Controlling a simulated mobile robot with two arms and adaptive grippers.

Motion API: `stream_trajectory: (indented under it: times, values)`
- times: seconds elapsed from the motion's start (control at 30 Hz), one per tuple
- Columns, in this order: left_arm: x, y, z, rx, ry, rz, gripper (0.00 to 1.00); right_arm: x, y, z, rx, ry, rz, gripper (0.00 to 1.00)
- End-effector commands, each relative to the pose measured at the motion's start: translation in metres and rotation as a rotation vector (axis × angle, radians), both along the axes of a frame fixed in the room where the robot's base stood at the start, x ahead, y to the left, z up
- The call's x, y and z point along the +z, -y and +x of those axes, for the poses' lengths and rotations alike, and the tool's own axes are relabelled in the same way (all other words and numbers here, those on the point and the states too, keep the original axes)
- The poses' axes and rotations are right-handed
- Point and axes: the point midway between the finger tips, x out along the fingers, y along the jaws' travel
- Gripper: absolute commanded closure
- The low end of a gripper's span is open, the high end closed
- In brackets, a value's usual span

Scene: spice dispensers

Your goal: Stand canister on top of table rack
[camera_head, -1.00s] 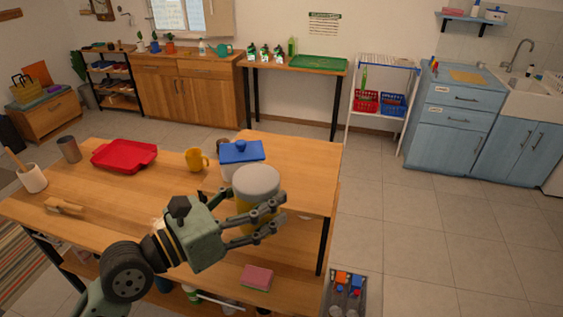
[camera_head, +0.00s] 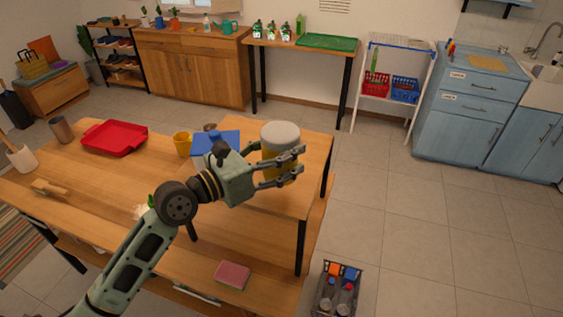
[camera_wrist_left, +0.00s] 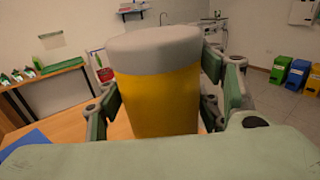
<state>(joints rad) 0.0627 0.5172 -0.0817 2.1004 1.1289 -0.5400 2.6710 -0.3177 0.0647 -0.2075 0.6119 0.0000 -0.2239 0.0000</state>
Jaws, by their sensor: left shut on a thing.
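The canister (camera_head: 280,141) is yellow with a pale grey lid and is upright. My left gripper (camera_head: 299,164) is shut around its sides. In the left wrist view the canister (camera_wrist_left: 158,100) stands between both fingers. In the head view it overlaps the table rack (camera_head: 312,140), a raised wooden shelf with dark legs at the right end of the table. I cannot tell whether its base touches the rack, since the gripper hides the lower part. My right gripper is not in view.
A yellow mug (camera_head: 182,144) and a red tray (camera_head: 114,137) are farther left. A pink sponge (camera_head: 232,275) lies below. The rack's right side and front look clear.

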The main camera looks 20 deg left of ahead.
Motion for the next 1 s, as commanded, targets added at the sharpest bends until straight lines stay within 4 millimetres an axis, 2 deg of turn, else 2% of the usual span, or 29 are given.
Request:
stream_trajectory:
  times: [0.03,0.17,0.27,0.4,0.53,0.97,1.0]
  values:
    - [-0.006,-0.002,0.009,0.001,0.001,0.002,0.70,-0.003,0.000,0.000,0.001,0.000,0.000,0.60]
    - [-0.014,-0.004,0.022,0.000,0.001,0.000,0.70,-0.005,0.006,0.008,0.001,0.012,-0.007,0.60]
    - [-0.018,-0.004,0.026,0.000,0.001,0.000,0.70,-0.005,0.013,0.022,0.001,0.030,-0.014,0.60]
    - [-0.040,-0.005,0.026,0.001,-0.002,0.002,0.70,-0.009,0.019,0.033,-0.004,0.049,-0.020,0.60]
    - [-0.054,-0.005,0.026,0.001,0.000,0.000,0.70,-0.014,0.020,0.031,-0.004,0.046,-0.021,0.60]
    - [-0.060,-0.004,0.026,0.001,0.001,-0.001,0.70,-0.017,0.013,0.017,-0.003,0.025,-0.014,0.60]
    - [-0.059,-0.005,0.026,0.001,0.000,0.000,0.36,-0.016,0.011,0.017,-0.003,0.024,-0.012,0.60]
